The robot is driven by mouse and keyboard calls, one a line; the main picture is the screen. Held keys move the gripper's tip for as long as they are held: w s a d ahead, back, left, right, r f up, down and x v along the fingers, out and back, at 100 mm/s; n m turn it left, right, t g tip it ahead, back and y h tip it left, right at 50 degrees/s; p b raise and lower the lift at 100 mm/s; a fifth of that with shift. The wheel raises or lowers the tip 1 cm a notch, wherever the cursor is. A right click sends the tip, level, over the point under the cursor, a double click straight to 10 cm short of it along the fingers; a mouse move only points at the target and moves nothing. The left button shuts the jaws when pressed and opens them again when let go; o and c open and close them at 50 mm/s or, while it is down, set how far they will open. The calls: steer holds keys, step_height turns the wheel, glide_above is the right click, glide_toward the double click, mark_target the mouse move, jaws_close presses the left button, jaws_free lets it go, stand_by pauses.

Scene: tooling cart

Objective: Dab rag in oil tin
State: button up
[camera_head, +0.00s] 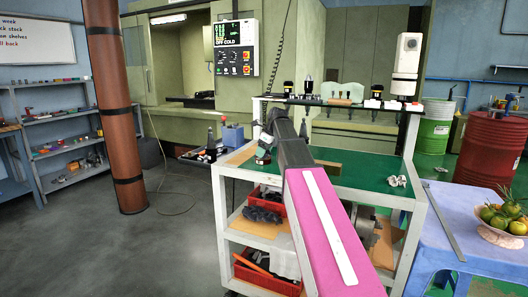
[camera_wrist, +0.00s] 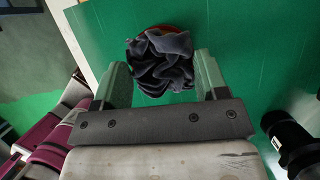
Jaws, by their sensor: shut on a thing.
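My gripper (camera_wrist: 158,66) is shut on a crumpled dark grey rag (camera_wrist: 162,60), which sits between its two green fingers in the wrist view. A round red rim, likely the oil tin (camera_wrist: 165,28), shows just behind and under the rag. The rag hides nearly all of it, so I cannot tell whether the two touch. Both are over the green top of the cart (camera_wrist: 240,40). In the head view my gripper (camera_head: 264,150) is over the left part of the cart top, and my arm hides much of that area.
A black tool holder (camera_wrist: 293,143) stands to the right in the wrist view. A raised rear shelf (camera_head: 340,103) carries several tools. Red bins (camera_head: 268,207) sit on the cart's lower shelves. A blue table (camera_head: 470,215) with a fruit bowl is at right. The cart top's right part is mostly clear.

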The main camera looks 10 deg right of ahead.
steer(key=shift+f, duration=0.5)
stand_by(1.4)
steer(key=shift+r, duration=3.5)
